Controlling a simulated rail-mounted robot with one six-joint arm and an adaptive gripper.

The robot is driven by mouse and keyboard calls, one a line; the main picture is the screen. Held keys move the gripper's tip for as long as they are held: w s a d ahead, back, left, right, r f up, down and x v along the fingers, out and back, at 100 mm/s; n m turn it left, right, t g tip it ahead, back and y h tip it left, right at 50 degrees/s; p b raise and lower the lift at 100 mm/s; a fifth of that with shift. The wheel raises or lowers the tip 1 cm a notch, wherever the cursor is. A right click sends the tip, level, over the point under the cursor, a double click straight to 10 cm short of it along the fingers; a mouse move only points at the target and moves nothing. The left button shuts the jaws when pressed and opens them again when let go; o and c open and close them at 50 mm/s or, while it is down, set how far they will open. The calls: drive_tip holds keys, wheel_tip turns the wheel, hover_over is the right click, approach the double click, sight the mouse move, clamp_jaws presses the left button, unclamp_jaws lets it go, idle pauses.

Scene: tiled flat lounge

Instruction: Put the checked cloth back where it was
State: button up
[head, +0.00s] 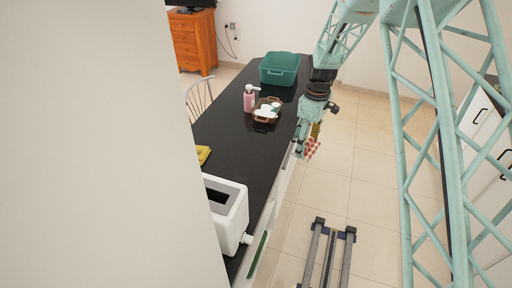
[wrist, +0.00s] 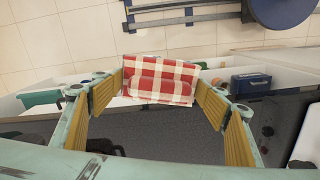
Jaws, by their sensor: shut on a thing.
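The red-and-white checked cloth (head: 313,148) hangs at the end of my gripper (head: 304,143), beside the right long edge of the black counter. In the wrist view the folded cloth (wrist: 160,80) spans the space between the two yellow-padded fingers of my gripper (wrist: 158,90), which are shut on it. The cloth is held in the air, with tiled floor and a dark grey surface seen behind it. Whether it touches anything below cannot be told.
The black counter (head: 232,142) bears a green tub (head: 280,68), a pink pump bottle (head: 249,100), a brown tray (head: 257,117), a yellow cloth (head: 203,154) and a white toaster (head: 226,210). In the wrist view a blue item (wrist: 250,83) lies near the right finger.

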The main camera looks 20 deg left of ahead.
drive_tip(key=a+n, duration=0.3)
drive_tip(key=a, duration=0.3)
drive_tip(key=shift+p, duration=0.4)
drive_tip(key=shift+a, duration=0.1)
hover_over(256, 149)
drive_tip(key=d, duration=0.1)
drive_tip(key=shift+d+f+p, duration=0.15)
drive_tip(key=shift+f+p, duration=0.15)
drive_tip(key=shift+f, duration=0.45)
drive_tip(key=shift+a, duration=0.75)
drive_tip(key=shift+d+f, duration=0.1)
drive_tip(key=shift+f, duration=1.7)
drive_tip(key=shift+s+f, duration=0.1)
drive_tip(key=shift+f, duration=0.05)
drive_tip(key=o, duration=1.2)
